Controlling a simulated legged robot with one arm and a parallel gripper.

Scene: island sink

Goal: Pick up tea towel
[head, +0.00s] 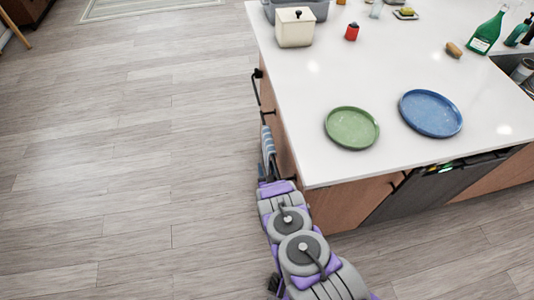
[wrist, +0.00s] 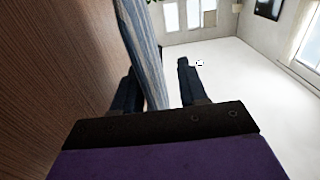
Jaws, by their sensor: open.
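The tea towel (head: 267,141), striped blue and pale, hangs from a dark rail on the left side of the island. In the wrist view the towel (wrist: 145,45) hangs beside a brown wood panel and runs down between the two dark fingers of my gripper (wrist: 158,80). The fingers are apart, with a gap between the towel and the right finger. The left finger is partly hidden by the towel. In the head view my gripper (head: 268,172) is at the towel's lower end, low beside the island.
The white island counter (head: 320,90) carries a green plate (head: 352,128), a blue plate (head: 431,113), a cream canister (head: 295,27), a red item (head: 352,32) and a green bottle (head: 486,34). The wood floor (head: 120,150) to the left is clear.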

